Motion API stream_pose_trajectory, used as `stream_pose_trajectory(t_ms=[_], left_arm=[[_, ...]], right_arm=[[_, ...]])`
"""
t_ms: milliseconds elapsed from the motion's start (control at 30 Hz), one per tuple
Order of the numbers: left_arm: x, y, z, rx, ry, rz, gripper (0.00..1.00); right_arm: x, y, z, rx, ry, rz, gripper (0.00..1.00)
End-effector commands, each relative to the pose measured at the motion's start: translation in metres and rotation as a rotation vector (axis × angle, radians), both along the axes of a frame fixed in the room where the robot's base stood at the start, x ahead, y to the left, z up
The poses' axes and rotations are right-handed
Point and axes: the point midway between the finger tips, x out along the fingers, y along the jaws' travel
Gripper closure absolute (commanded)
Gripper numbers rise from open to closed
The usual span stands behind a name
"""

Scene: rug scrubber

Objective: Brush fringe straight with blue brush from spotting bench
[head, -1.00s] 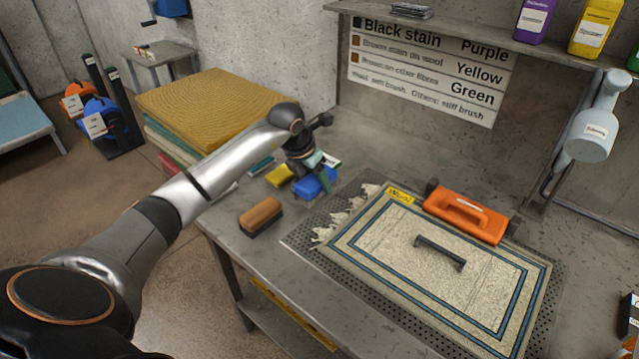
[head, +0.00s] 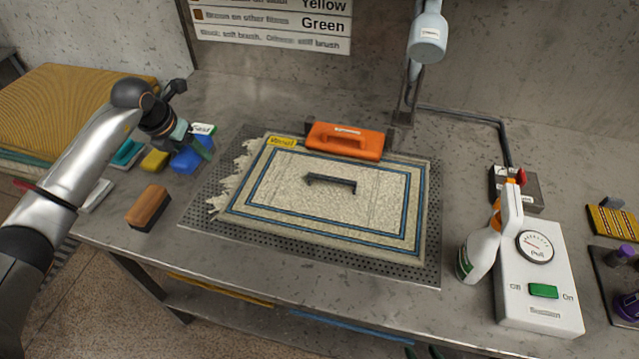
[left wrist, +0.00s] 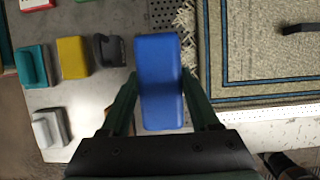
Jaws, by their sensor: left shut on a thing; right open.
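The blue brush (head: 187,160) is at the left of the rug, on or just above the spotting bench (head: 330,290); I cannot tell which. My left gripper (head: 200,148) is shut on it from above. In the left wrist view the blue brush (left wrist: 159,80) sits between the dark green fingers (left wrist: 160,100). The cream rug (head: 330,200) with blue border lines lies on a perforated dark plate (head: 200,205). Its fringe (head: 232,182), tangled and uneven, runs along the left edge, just right of the brush. My right gripper is out of view.
A brown brush (head: 149,207), yellow block (head: 155,160) and teal block (head: 128,152) lie to the left. An orange tool (head: 345,141) stands at the rug's back edge. A dark handle (head: 331,182) lies on the rug. A spray bottle (head: 480,250) and dial box (head: 540,285) stand right.

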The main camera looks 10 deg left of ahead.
Motion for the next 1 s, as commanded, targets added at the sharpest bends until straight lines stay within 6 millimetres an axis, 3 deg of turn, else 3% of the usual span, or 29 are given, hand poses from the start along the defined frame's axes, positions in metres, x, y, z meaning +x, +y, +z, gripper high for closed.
stream_pose_trajectory(t_ms=[333, 1000], left_arm=[[-0.002, -0.044, -0.013, -0.003, -0.005, -0.005, 0.87], [-0.004, -0.046, -0.050, -0.001, -0.002, 0.000, 0.87]], right_arm=[[0.000, 0.000, -0.040, 0.000, 0.001, 0.000, 0.50], [0.000, 0.000, -0.071, 0.000, 0.000, 0.000, 0.50]])
